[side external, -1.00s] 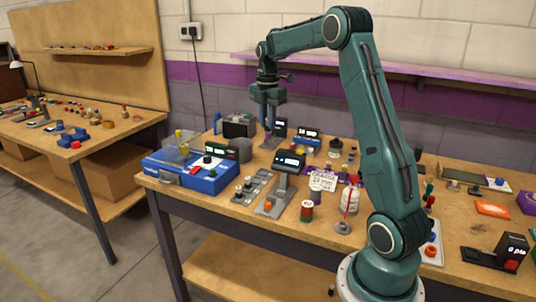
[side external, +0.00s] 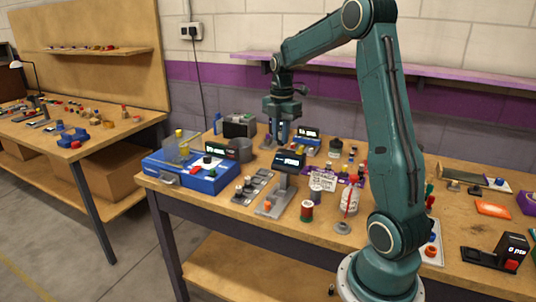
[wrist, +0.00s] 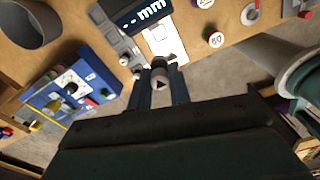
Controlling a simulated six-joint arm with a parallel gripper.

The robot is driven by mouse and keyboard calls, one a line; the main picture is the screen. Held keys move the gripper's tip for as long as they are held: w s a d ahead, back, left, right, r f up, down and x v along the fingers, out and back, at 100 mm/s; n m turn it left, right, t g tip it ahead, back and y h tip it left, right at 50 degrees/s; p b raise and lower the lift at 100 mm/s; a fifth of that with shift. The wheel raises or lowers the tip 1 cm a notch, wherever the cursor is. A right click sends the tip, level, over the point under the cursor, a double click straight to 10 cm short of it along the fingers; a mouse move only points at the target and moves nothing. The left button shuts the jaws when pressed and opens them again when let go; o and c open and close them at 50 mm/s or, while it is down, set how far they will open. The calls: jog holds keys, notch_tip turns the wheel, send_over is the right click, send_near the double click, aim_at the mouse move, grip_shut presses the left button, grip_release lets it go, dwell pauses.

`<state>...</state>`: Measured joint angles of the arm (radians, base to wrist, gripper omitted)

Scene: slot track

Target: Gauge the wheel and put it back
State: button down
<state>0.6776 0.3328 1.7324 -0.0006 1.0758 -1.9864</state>
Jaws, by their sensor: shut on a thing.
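My gripper (side external: 279,140) is over the back of the bench, behind the grey gauge (side external: 275,203) in the side view. In the wrist view its fingers (wrist: 160,92) are shut on a small grey wheel (wrist: 160,78) with a dark triangular mark. The side view does not show the held wheel clearly. The gauge's dark display (wrist: 146,8) seems to read dashes and "mm", with a pale plate (wrist: 160,40) beside it. A grey slotted track (side external: 252,188) with several small dark and grey pieces lies left of the gauge.
A blue case (side external: 213,184) stands left of the track. A grey cup (wrist: 30,22) shows at upper left in the wrist view. Bare bench lies along the front edge.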

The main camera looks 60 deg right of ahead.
aim_at(280, 144)
notch_tip(280, 144, down, 18)
jog(key=shift+r, duration=0.25)
dwell(0.6)
jog(key=shift+f, duration=0.15)
jog(key=c, duration=1.3)
grip_release()
notch_tip(280, 144, up, 12)
jog(key=shift+r, duration=0.1)
jog(key=shift+a+r, duration=0.1)
